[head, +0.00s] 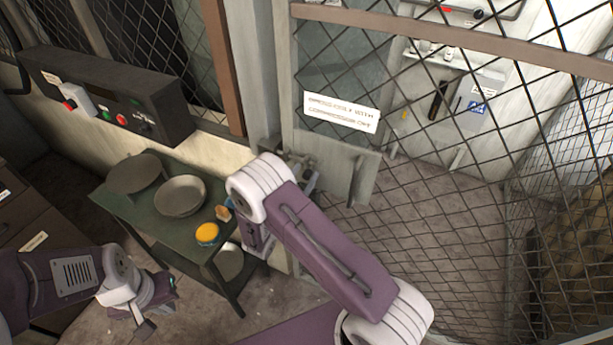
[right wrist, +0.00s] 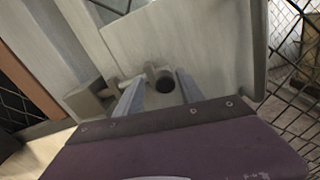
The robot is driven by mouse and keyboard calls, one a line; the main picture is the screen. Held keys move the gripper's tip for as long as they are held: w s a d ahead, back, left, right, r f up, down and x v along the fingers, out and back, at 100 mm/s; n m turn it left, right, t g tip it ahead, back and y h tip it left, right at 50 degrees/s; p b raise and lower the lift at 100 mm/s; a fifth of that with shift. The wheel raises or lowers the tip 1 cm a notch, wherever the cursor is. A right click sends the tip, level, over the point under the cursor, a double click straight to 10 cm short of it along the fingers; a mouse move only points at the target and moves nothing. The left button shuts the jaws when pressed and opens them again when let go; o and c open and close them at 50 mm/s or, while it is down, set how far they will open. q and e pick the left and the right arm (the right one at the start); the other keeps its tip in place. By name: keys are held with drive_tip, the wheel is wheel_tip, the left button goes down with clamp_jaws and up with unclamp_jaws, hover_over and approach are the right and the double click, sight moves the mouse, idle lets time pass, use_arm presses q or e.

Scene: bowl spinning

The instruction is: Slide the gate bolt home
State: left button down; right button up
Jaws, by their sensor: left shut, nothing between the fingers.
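The mesh gate (head: 450,130) with its white sign (head: 341,112) stands at the right of the head view. Its bolt hardware (head: 303,168) is partly hidden behind my right arm. In the right wrist view, a pale bolt piece (right wrist: 112,84) reaches from a block (right wrist: 84,101) towards a grey plate (right wrist: 205,45) with a dark round hole (right wrist: 165,82). My right gripper (right wrist: 157,90) has its fingers apart, in front of the hole and the bolt's end. I cannot tell whether they touch the bolt. My left gripper (head: 147,325) is shut and empty at the lower left.
A green table (head: 135,215) at the left holds a pan (head: 137,173), a bowl (head: 181,195) and a yellow round thing (head: 207,233). A dark control box (head: 105,98) is on the wall behind. Drawers (head: 30,215) stand at the far left. The floor in front is clear.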

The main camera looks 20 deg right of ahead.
drive_tip(key=shift+a, duration=0.1)
drive_tip(key=shift+s, duration=0.15)
drive_tip(key=shift+s+f, duration=0.1)
drive_tip(key=shift+s, duration=0.15)
drive_tip(key=b+v, duration=0.3)
drive_tip(key=v, duration=0.5)
drive_tip(key=shift+a, duration=0.4)
